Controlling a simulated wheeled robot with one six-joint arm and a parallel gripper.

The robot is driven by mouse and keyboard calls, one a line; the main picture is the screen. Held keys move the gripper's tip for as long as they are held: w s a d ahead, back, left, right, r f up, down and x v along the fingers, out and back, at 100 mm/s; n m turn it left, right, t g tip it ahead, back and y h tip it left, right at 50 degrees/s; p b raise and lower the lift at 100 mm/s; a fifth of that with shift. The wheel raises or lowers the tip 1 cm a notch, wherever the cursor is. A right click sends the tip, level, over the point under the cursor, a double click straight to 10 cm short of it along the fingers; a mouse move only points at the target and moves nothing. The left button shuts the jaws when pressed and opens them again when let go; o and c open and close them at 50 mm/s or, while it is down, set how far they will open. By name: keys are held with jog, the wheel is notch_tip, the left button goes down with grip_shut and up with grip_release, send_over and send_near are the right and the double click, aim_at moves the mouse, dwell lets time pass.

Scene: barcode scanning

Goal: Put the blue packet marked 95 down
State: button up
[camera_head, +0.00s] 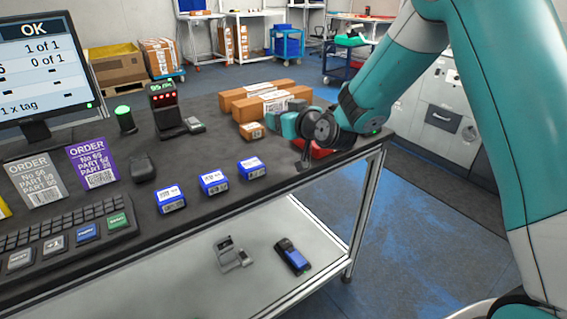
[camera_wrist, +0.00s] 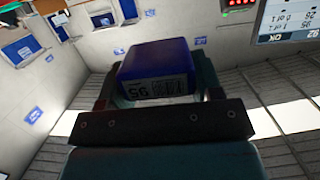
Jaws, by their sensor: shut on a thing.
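The blue packet marked 95 (camera_wrist: 158,62) is between the fingers of my gripper (camera_wrist: 160,78) in the wrist view. Its white label with the barcode and the number 95 faces the camera, upside down. My gripper is shut on it. In the head view my gripper (camera_head: 284,122) is low at the right part of the dark table (camera_head: 228,136), beside the cardboard boxes. I cannot make out the packet there; my gripper and wrist seem to hide it. Whether it touches anything below is not clear.
Three blue packets (camera_head: 213,183) stand in a row near the table's front edge. A small brown box (camera_head: 252,131) and longer cardboard boxes (camera_head: 258,100) are close to my gripper. A red thing (camera_head: 316,150) lies under my wrist. A scanner (camera_head: 166,112) with red lights stands further left.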

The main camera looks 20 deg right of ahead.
aim_at(285, 161)
notch_tip(285, 161, down, 10)
jog(key=shift+r+b, duration=0.2)
jog(key=shift+b, duration=0.2)
jog(key=shift+f, duration=0.1)
jog(key=shift+f, duration=0.1)
jog(key=o, duration=1)
jog(key=shift+s+d+f, duration=0.15)
jog(key=shift+s, duration=0.1)
jog(key=b+v, duration=0.8)
jog(key=b, duration=0.1)
jog(key=b+v, duration=0.9)
jog(key=shift+a, duration=0.25)
